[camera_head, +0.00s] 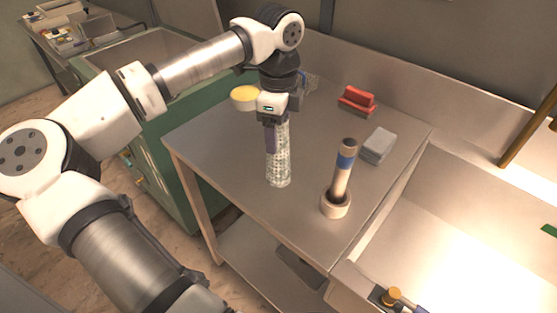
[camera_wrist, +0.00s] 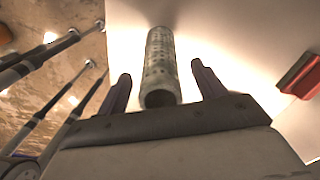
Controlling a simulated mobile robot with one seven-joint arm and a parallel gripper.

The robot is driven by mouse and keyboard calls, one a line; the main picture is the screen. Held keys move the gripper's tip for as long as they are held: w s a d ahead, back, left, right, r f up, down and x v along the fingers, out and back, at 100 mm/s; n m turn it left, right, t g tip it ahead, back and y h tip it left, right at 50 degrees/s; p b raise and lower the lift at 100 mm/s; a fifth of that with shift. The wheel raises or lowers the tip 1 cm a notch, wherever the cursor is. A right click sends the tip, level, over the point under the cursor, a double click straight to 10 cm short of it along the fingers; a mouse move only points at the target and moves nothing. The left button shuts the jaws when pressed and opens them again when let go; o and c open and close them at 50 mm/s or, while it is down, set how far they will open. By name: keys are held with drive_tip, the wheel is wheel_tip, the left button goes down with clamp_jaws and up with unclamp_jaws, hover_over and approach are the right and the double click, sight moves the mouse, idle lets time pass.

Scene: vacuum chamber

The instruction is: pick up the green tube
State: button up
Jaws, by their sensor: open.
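The green tube (camera_head: 279,165) is a pale grey-green, perforated cylinder standing upright on the metal table in the head view. In the wrist view the tube (camera_wrist: 161,60) runs away from the camera, with its round near end between my two fingers. My gripper (camera_head: 271,138) is at the tube's upper part, pointing down. In the wrist view my gripper (camera_wrist: 160,72) is open, with a dark finger on each side of the tube and visible gaps between. The tube's top is partly hidden by my gripper in the head view.
A tan tube with a blue band (camera_head: 346,160) stands in a round base to the right. A grey block (camera_head: 378,145) and a red object (camera_head: 357,100) lie farther back. The sink (camera_head: 460,230) borders the table on the right. The front left tabletop is clear.

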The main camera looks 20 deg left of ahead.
drive_tip(key=shift+f, duration=0.65)
drive_tip(key=shift+c, duration=0.3)
drive_tip(key=c, duration=1.3)
drive_tip(key=shift+o, duration=0.2)
drive_tip(key=shift+r, duration=0.15)
